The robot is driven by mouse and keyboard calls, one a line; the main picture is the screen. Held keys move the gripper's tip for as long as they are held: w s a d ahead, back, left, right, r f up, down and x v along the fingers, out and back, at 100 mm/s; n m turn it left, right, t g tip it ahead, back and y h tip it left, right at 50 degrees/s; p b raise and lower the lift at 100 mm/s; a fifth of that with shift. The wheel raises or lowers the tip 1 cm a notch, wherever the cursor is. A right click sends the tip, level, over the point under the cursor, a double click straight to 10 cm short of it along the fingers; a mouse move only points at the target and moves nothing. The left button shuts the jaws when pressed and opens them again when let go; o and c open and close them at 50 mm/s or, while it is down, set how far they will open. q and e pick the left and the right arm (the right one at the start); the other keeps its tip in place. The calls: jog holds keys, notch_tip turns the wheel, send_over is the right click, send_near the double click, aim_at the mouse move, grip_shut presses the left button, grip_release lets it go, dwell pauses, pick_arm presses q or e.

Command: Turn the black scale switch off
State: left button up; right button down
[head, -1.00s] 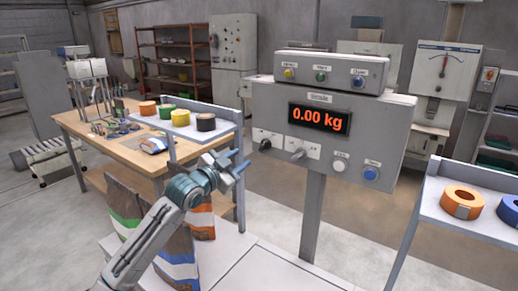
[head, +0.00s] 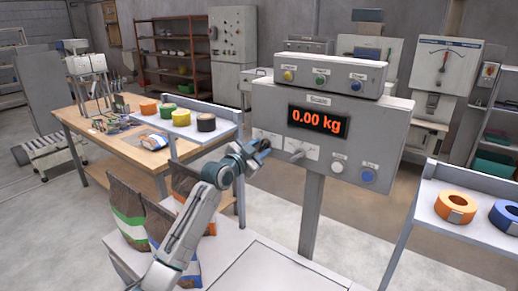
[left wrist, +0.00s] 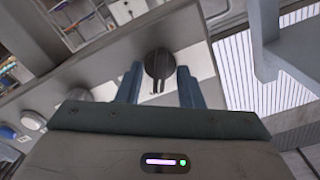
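The black scale switch (left wrist: 158,64) is a round dark knob on a pale plate on the scale's front panel. In the left wrist view it sits between the tips of my left gripper (left wrist: 160,82), with a gap on each side. The fingers are open and point at the panel. In the head view my left gripper (head: 260,147) is at the lower left of the scale panel (head: 380,130) and hides the black switch. The scale display (head: 318,121) is lit and reads 0.00 kg. My right gripper is not in view.
A grey lever switch (head: 297,155) is just right of my left gripper. A white button (head: 338,166) and a blue button (head: 368,176) are further right. A shelf with tape rolls (head: 190,132) stands left, and filled bags (head: 125,205) stand below my arm.

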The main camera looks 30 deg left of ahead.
pick_arm(q)
grip_shut()
jog(key=shift+n, duration=0.4)
jog(key=n+p, duration=0.2)
jog(key=n, duration=0.3)
jog(key=shift+r+n+p, duration=0.1)
jog(key=shift+n+p, duration=0.2)
jog(key=shift+p, duration=0.1)
jog(key=n+p, duration=0.3)
jog(key=n, duration=0.2)
jog(key=shift+n, duration=0.4)
grip_release()
